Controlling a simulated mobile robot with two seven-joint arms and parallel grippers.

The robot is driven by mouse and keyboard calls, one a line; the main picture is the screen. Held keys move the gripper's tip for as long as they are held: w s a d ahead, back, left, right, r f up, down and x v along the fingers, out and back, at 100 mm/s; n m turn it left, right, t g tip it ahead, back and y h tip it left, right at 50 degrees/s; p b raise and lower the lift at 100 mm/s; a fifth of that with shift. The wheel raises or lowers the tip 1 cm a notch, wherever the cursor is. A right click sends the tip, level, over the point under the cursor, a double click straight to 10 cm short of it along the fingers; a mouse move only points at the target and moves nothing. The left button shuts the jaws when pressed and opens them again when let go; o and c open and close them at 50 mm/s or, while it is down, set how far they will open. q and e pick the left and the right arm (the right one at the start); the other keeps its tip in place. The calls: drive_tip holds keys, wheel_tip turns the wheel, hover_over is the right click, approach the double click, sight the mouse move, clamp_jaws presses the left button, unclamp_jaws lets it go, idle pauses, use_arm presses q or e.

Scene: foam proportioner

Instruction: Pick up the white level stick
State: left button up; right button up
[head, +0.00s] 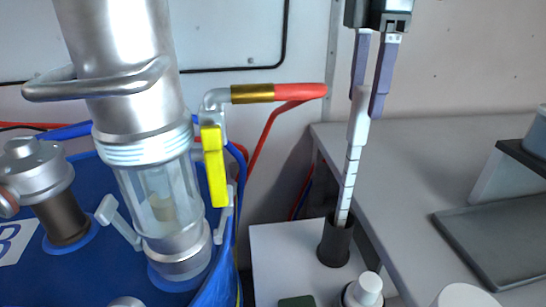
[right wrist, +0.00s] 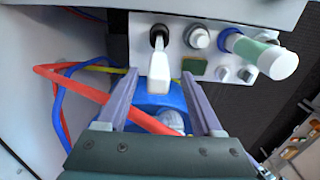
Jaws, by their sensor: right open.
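The white level stick (head: 352,150) stands nearly upright, tilted slightly, with dark marks along it and its lower end in a black round holder (head: 335,243). In the right wrist view its thick white handle (right wrist: 159,75) points toward me. My right gripper (head: 367,104) is open at the top of the stick, its fingers pointing down. In the right wrist view the handle lies between the lines of the two fingertips (right wrist: 160,73), with room on both sides. I cannot tell whether either finger touches it. My left gripper is not in view.
A metal cylinder with a clear section (head: 160,200) and a yellow lever (head: 214,165) stand left on a blue unit. A red hose (head: 300,92) runs behind. A grey counter (head: 420,150) is close on the right. A white cap (head: 370,283) is beside the holder.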

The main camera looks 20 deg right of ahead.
sight(360, 115)
wheel_tip(360, 115, down, 4)
drive_tip(key=shift+w+f, duration=0.1)
clamp_jaws()
idle(0.5)
idle(1.0)
